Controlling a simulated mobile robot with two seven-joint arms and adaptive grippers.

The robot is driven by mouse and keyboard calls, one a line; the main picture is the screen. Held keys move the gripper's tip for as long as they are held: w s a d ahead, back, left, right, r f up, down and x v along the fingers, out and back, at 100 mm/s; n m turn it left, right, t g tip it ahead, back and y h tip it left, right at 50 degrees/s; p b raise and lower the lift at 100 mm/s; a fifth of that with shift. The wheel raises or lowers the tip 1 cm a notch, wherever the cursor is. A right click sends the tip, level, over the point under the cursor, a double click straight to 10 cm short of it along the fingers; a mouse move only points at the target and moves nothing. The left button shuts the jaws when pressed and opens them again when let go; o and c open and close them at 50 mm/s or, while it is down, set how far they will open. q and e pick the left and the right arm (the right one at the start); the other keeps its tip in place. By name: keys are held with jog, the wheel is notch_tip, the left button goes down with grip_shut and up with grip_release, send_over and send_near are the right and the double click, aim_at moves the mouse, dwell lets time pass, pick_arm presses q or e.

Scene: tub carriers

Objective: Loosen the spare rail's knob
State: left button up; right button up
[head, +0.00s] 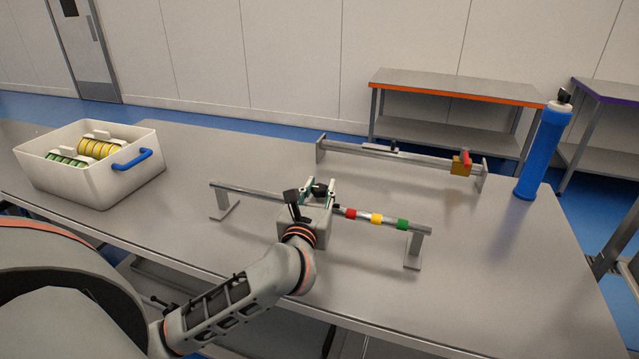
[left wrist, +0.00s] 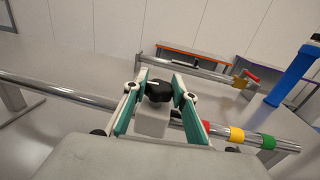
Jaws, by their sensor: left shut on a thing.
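The front rail (head: 250,191) is a round metal bar on two stands, with red, yellow and green bands on its right part. A black lobed knob (left wrist: 158,91) sits on a light grey block (left wrist: 152,121) at the rail's middle. My left gripper (head: 319,187) is at the knob, with one green-padded finger on each side, shut on it. The knob also shows in the head view (head: 319,191), partly hidden by the gripper. The gripper body hides the lower part of the block. My right gripper is not in view.
A second rail (head: 420,158) stands behind, with a brass-coloured block (head: 461,165) and red part near its right end. A white tub (head: 115,180) with yellow and green pieces is at left. A blue cylinder (head: 541,152) stands at right. The front right tabletop is clear.

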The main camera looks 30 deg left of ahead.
pick_arm(q)
jog(key=n+g+y, duration=0.1)
jog(key=n+y, duration=0.1)
jog(key=y, duration=0.1)
jog(key=shift+n+g+y, duration=0.3)
jog(key=shift+g, duration=0.1)
jog(key=shift+n+g+y, duration=0.7)
jog(key=shift+y, duration=0.2)
jog(key=shift+r, duration=0.1)
jog(key=o, duration=1.1)
